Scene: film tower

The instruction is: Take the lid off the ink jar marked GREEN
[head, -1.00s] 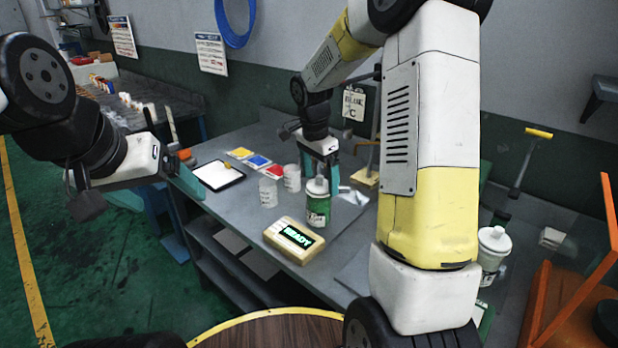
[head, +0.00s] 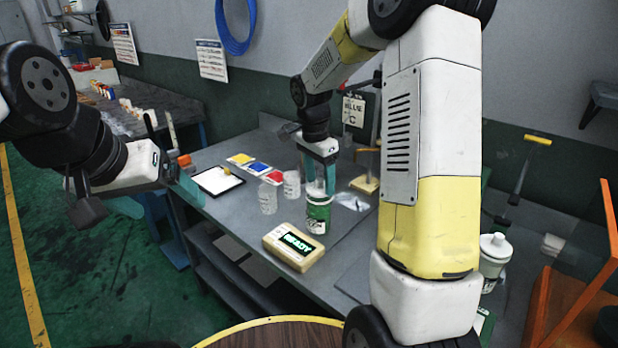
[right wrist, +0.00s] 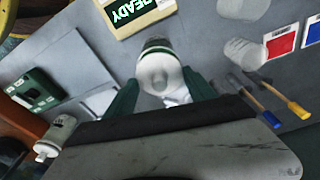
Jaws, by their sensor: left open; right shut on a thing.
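A jar with a green label band (head: 318,212) stands upright on the grey bench, behind the READY box; its lettering is too small to read. My right gripper (head: 319,186) comes down from above and is shut on its white lid, one teal finger on each side. In the right wrist view the lid (right wrist: 158,75) sits between the two fingers; the fingers hide part of it in the head view. I cannot see a gap between lid and jar. My left gripper (head: 172,180) is open and empty, left of the bench, far from the jar.
A cream box reading READY (head: 293,246) lies just in front of the jar. Two clear cups (head: 268,198) stand to its left, near colour cards and a white tray (head: 217,180). Brushes (right wrist: 265,100) lie nearby.

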